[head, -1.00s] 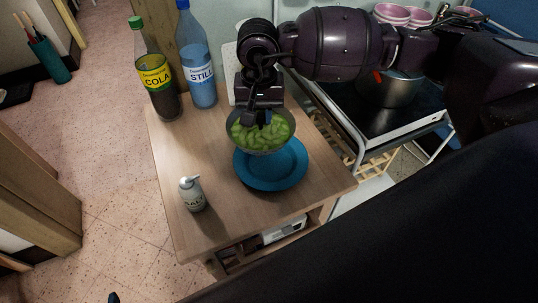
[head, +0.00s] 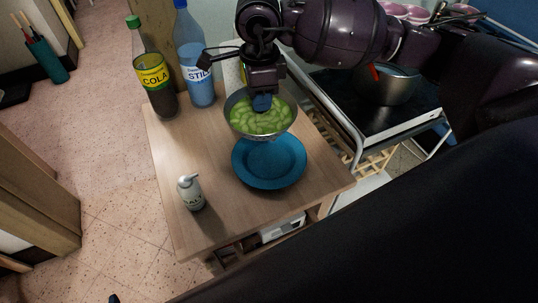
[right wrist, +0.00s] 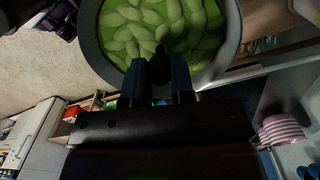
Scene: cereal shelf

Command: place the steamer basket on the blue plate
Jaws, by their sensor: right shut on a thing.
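The steamer basket (head: 262,137) is a round grey metal bowl filled with green pods. My right gripper (head: 262,103) is shut on its far rim. The basket is held up in the air, and in the head view it overlaps the far edge of the blue plate. The blue plate (head: 269,170) lies on the wooden table, empty where I see it. In the right wrist view, the two fingers (right wrist: 160,75) grip the rim of the basket (right wrist: 88,45). The left gripper cannot be made out.
A cola bottle (head: 155,75) and a blue STILL bottle (head: 198,60) stand at the table's back left. A salt shaker (head: 191,193) stands left of the plate. A stove with a metal pot (head: 398,87) is to the right. The table's (head: 215,150) left middle is clear.

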